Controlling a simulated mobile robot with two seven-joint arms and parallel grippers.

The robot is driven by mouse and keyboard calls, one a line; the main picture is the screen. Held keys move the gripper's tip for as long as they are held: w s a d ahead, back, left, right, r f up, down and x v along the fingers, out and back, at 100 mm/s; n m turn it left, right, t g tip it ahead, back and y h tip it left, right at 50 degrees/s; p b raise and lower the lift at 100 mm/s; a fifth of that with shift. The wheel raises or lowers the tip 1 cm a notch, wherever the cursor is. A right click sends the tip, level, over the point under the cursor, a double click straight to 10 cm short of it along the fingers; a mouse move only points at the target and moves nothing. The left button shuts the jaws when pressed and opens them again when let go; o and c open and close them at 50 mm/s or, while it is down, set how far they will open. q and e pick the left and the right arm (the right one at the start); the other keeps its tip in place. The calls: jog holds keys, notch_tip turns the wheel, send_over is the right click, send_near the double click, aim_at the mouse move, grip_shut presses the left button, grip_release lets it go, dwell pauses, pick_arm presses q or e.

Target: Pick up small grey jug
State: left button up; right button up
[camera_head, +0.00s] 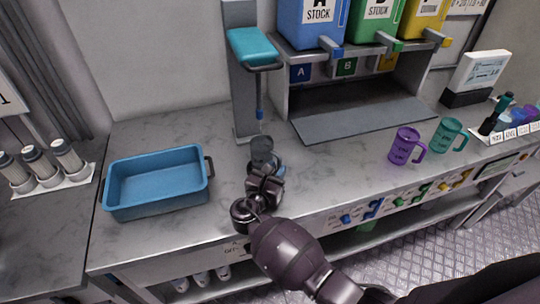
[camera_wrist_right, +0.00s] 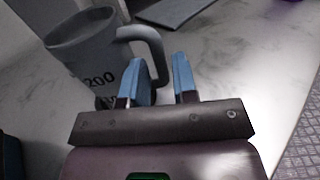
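The small grey jug (camera_head: 262,147) stands upright on the counter below the teal-topped dispenser, partly hidden by my right gripper. In the right wrist view the jug (camera_wrist_right: 85,62) is at the upper left, marked "200", with its handle (camera_wrist_right: 150,42) pointing right. My right gripper (camera_head: 268,168) is at the jug's near side. In the wrist view its two blue fingertips (camera_wrist_right: 163,75) are apart, and the handle's outer part shows in line with the gap between them. I cannot tell whether they touch it. My left gripper is not in view.
The dispenser (camera_head: 253,48) stands right behind the jug. A blue tray (camera_head: 158,207) is to the left. A purple mug (camera_head: 402,147) and a green mug (camera_head: 446,135) stand to the right. Clear counter lies between the jug and the purple mug.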

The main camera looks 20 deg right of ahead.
jog(key=shift+w+d, duration=0.25)
jog(key=shift+a, duration=0.1)
grip_shut()
